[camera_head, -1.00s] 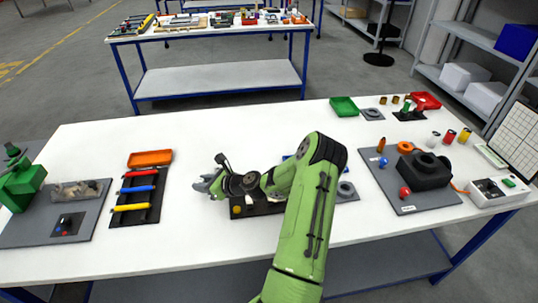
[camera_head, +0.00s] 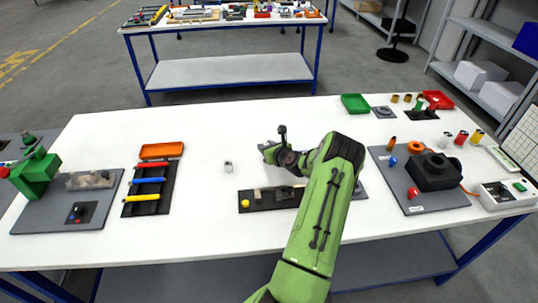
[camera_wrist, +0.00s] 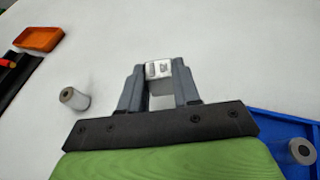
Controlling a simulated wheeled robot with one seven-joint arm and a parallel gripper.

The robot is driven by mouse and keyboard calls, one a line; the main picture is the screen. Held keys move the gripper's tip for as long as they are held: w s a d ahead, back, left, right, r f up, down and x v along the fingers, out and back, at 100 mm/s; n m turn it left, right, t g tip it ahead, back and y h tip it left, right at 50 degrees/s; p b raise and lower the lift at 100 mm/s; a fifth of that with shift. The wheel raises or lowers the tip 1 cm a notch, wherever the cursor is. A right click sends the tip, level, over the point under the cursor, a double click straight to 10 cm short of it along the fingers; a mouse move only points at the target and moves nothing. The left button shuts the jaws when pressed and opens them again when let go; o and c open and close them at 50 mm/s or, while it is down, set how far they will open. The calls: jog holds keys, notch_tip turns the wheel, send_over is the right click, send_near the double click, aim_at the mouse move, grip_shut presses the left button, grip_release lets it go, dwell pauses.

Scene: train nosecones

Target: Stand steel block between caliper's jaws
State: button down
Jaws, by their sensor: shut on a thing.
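My gripper (camera_wrist: 158,88) is shut on a small silvery steel block (camera_wrist: 158,69), which sits between the fingertips in the wrist view. In the head view my gripper (camera_head: 268,150) is over the white table, behind the dark mat (camera_head: 268,207). The block cannot be made out there. No caliper can be clearly identified; a small pale part (camera_head: 257,194) stands up from the dark mat, partly near my arm, but what it is cannot be told.
A blue tray (camera_wrist: 270,122) lies to the right there. An orange tray (camera_head: 161,151) and tool rack (camera_head: 140,201) are left.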

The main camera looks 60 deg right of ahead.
jog(key=shift+f+b, duration=0.3)
jog(key=shift+f, duration=1.5)
jog(key=c, duration=0.8)
grip_release()
jog(key=shift+a, duration=0.1)
